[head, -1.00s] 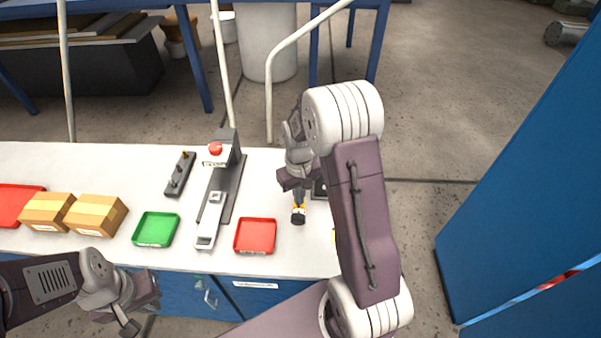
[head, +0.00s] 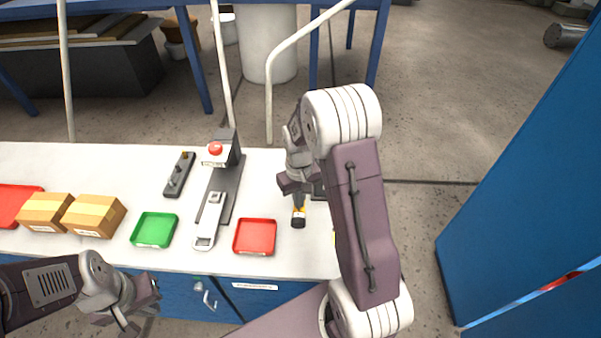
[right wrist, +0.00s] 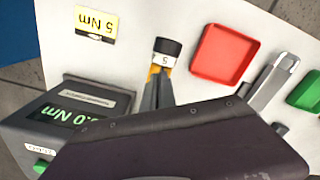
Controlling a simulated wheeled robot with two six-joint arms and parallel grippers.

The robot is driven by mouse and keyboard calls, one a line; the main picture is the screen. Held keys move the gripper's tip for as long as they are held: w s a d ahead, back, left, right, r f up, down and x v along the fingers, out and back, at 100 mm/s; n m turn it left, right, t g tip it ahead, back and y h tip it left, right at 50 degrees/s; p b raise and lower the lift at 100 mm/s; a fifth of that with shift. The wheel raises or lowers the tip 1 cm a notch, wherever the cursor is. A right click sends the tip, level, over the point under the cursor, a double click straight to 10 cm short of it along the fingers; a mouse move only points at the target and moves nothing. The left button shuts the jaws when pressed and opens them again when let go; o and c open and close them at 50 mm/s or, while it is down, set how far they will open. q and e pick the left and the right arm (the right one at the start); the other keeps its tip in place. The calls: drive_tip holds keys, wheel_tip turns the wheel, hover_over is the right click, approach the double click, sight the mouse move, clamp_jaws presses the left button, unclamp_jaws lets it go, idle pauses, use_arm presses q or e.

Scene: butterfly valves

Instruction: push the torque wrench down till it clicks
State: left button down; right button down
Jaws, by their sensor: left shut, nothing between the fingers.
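The torque wrench shows only in part. Its black end with a white band marked 5 (right wrist: 166,53) and a bit of yellow stick out past my fingers in the right wrist view. The same end (head: 299,217) shows in the head view. My right gripper (head: 298,196) points down over the wrench, with its fingers (right wrist: 158,88) close together at the yellow part. I cannot tell whether they grip it or rest on it. The rest of the wrench is hidden by my right arm. My left gripper (head: 140,308) is shut and empty before the bench's front edge.
A dark box (right wrist: 70,115) has a green display ending in .0 Nm, the first digit unclear. A yellow 5 Nm label (right wrist: 96,25) lies nearby. A red tray (head: 255,237), a lever fixture (head: 222,190), a green tray (head: 154,230) and cardboard boxes (head: 95,215) stand to the left.

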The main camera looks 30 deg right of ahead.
wheel_tip(320, 180, up, 9)
drive_tip(key=p, duration=0.8)
drive_tip(key=shift+f, duration=0.1)
drive_tip(key=s+a+f+b, duration=0.3)
drive_tip(key=s+b, duration=0.2)
drive_tip(key=s, duration=0.1)
drive_tip(key=s+a+f+t+b, duration=0.1)
drive_tip(key=s+a+f+b, duration=0.3)
drive_tip(key=s+b, duration=0.2)
drive_tip(key=shift+s+a+f, duration=0.15)
drive_tip(key=shift+s+a, duration=0.1)
